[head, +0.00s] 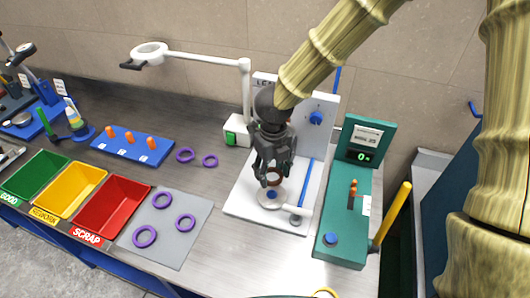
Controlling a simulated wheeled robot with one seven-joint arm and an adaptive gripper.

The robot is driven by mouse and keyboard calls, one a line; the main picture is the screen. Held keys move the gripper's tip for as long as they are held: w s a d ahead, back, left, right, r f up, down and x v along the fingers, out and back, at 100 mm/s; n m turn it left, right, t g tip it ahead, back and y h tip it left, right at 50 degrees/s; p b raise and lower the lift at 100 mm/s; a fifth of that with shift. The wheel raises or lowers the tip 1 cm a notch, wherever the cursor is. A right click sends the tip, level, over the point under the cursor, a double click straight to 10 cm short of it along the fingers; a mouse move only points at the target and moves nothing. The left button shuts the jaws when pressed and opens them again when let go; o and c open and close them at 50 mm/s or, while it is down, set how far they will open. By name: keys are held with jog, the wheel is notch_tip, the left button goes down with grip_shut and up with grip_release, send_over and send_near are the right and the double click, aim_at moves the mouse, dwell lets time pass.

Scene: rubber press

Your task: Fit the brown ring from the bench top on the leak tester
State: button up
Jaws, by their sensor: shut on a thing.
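The brown ring (274,179) is between the fingertips of my gripper (273,176), which is shut on it. The ring is tilted towards the camera and partly hidden by the fingers. The leak tester (240,205) is a white base with an upright white panel, partly hidden behind my arm. On its base is a round pale seat with a blue centre (271,195). My gripper and the ring are over this seat, close to its back edge in the picture. I cannot tell whether the ring touches the seat.
A teal press (328,246) with a yellow lever stands close on the right. A lamp (205,58) reaches over from behind. Several purple rings lie left, some on a grey mat (187,250). Green, yellow and red bins (112,205) and a blue pegged block (130,150) are further left.

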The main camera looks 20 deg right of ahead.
aim_at(271, 190)
jog(key=shift+w, duration=0.1)
jog(key=shift+s+f+b, duration=0.25)
jog(key=shift+s+b, duration=0.2)
jog(key=shift+b, duration=0.05)
jog(key=shift+s+f+b, duration=0.2)
jog(key=shift+s+b, duration=0.45)
jog(key=shift+s, duration=0.2)
jog(key=w+f+b, duration=0.1)
jog(key=f, duration=0.1)
jog(key=w+f+b, duration=0.1)
jog(key=shift+w+f, duration=0.1)
jog(key=shift+f, duration=0.25)
jog(key=shift+s+a+r, duration=0.1)
jog(key=shift+s+r, duration=0.2)
jog(key=shift+s, duration=0.35)
jog(key=shift+w+f, duration=0.25)
jog(key=shift+w, duration=0.15)
jog(key=shift+s+r, duration=0.2)
jog(key=shift+s, duration=0.05)
jog(key=shift+w, duration=0.1)
jog(key=shift+f, duration=0.1)
